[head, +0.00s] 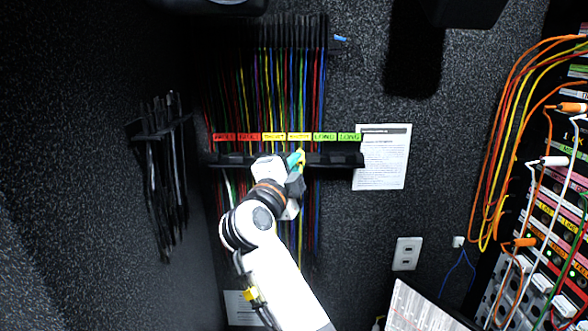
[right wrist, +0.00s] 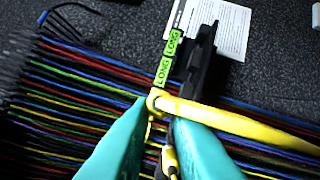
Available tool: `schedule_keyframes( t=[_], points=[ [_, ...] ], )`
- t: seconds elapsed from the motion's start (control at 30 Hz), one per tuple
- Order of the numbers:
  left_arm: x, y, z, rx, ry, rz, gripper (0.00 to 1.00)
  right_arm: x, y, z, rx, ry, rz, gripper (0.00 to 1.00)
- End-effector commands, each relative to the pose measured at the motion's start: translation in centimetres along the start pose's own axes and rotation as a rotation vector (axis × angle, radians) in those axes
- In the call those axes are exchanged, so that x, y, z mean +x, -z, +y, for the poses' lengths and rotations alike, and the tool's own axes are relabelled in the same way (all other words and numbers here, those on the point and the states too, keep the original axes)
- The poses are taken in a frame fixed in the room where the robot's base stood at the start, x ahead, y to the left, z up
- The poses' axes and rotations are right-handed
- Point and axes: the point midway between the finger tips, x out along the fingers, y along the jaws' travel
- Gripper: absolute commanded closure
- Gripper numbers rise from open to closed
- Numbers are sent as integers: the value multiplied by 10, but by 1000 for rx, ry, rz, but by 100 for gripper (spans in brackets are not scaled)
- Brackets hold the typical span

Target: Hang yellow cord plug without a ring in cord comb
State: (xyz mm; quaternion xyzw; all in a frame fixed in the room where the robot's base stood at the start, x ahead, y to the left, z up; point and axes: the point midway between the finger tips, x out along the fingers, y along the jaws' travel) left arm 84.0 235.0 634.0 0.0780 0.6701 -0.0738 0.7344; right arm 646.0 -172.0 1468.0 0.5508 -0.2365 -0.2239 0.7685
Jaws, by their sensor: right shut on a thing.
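My right gripper (head: 297,160), with teal fingertips, is at the black cord comb (head: 338,160) on the back wall, below the yellow and green labels. In the right wrist view its fingers (right wrist: 160,108) are shut on the yellow cord plug (right wrist: 156,101), which the fingertips partly cover. The yellow cord (right wrist: 245,125) runs off to the right from the fingers, beside the dark comb bar (right wrist: 193,72). I cannot tell whether the cord is in a comb slot. No ring is clearly visible on it. My left gripper is not in view.
Many coloured cords (head: 270,85) hang close together along the wall. A label strip (head: 288,137) runs above the comb, with a paper sheet (head: 384,157) to its right. Black cords hang on a left rack (head: 162,133). A patch panel (head: 550,210) with plugged cords stands at right.

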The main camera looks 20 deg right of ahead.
Motion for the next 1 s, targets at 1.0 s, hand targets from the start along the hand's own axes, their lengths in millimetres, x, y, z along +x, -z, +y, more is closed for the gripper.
schedule_keyframes(
  t=[1.0],
  points=[
    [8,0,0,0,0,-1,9,46,26,-21,-1,0,0,100]
  ],
)
